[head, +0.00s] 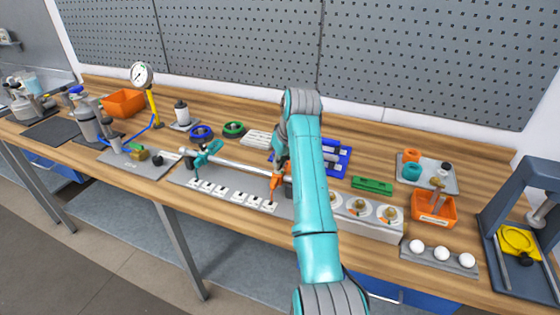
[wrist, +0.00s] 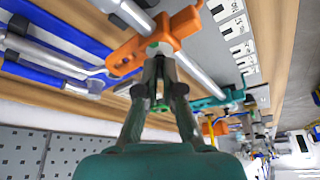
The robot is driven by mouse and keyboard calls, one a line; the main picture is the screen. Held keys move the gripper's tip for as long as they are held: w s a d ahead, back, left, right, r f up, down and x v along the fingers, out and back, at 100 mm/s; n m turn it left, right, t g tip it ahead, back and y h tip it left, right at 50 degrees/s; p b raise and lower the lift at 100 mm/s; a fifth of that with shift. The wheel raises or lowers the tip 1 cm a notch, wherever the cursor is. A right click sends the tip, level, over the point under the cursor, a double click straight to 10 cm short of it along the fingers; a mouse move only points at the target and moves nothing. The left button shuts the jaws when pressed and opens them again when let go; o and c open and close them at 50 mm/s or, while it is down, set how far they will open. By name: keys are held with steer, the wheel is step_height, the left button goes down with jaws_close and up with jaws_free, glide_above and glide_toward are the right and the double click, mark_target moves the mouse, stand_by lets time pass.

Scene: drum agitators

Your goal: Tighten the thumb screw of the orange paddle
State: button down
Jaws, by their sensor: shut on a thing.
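The orange paddle (head: 275,184) sits on a metal shaft (head: 238,168) above a grey plate with white labels. In the wrist view the orange paddle (wrist: 182,26) is close up, its hub around the shaft (wrist: 198,70). My gripper (wrist: 160,58) is shut at the hub on the thumb screw, which its fingertips mostly hide; a little green shows there. A teal paddle (head: 207,152) is farther left on the same shaft and also shows in the wrist view (wrist: 214,101). In the head view my arm partly hides my gripper (head: 281,160).
A blue tray (head: 345,160) with tools lies behind my arm. A gauge (head: 142,76) on a yellow stand is at the left.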

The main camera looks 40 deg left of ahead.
steer(key=m, duration=0.2)
steer(key=m+t, duration=0.1)
steer(key=shift+s+a+m+h, duration=0.15)
steer(key=shift+m+h, duration=0.15)
steer(key=shift+m, duration=0.1)
steer(key=m+t+h, duration=0.1)
steer(key=m, duration=0.2)
steer(key=shift+a+m, duration=0.1)
steer(key=shift+m, duration=0.3)
steer(key=m+h, duration=0.1)
steer(key=m, duration=0.3)
steer(key=shift+a+r+t+h, duration=0.1)
steer(key=shift+t+h, duration=0.3)
steer(key=shift+a+m+h, duration=0.1)
steer(key=shift+m+h, duration=0.7)
steer(key=shift+m, duration=1.2)
steer(key=shift+r, duration=0.1)
steer(key=c, duration=1.3)
jaws_free()
steer(key=shift+s, duration=0.1)
